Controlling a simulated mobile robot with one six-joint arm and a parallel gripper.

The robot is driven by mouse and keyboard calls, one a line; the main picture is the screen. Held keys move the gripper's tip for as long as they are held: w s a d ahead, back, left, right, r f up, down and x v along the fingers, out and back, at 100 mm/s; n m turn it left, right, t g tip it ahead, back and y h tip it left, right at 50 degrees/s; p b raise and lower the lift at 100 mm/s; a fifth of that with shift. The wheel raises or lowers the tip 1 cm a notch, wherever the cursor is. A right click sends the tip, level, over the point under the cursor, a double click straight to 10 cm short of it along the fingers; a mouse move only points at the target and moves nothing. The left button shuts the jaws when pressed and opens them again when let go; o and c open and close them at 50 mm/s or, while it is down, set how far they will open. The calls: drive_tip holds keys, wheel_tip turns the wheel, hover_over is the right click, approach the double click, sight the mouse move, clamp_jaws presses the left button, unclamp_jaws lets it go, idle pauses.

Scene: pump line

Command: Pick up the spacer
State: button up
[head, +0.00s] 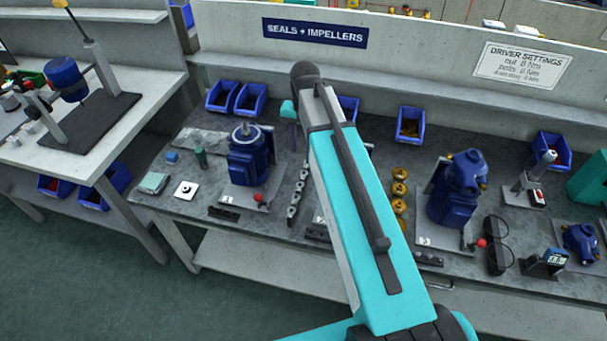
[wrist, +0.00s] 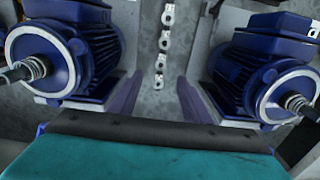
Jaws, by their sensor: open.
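No part is marked as the spacer, and I cannot tell for sure which one it is. Several small silver ring-like pieces (wrist: 160,62) lie in a row on the grey bench in the wrist view, between two blue motors. A similar row of silver pieces (head: 296,195) shows in the head view, left of my arm. My gripper (wrist: 160,79) is open, its two purple fingers apart on either side of the row's lower end in the picture. Nothing is held between them. In the head view my arm hides part of the bench.
A blue motor (head: 248,160) stands left of the row, and a blue pump (head: 458,190) stands right of my arm. Brass rings (head: 399,190) lie between my arm and the pump. Blue bins (head: 410,124) line the back. A white square piece (head: 186,190) lies at left.

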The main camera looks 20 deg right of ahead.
drive_tip(key=p, duration=0.1)
hover_over(303, 174)
drive_tip(key=shift+s+d+f, duration=0.1)
drive_tip(key=shift+s+f, duration=0.1)
drive_tip(key=shift+f, duration=1.3)
drive_tip(key=shift+s+d+f, duration=0.1)
drive_tip(key=shift+s+f, duration=0.05)
drive_tip(key=shift+f, duration=1.35)
drive_tip(key=shift+w+a+f+p, duration=0.1)
drive_tip(key=shift+f+p, duration=0.35)
drive_tip(key=shift+f, duration=0.2)
drive_tip(key=shift+w+a+f+p, duration=0.1)
drive_tip(key=shift+f+p, duration=0.3)
drive_tip(key=shift+f, duration=0.2)
drive_tip(key=shift+f+p, duration=0.35)
drive_tip(key=shift+f, duration=1)
drive_tip(key=shift+f, duration=0.25)
drive_tip(key=c, duration=1.1)
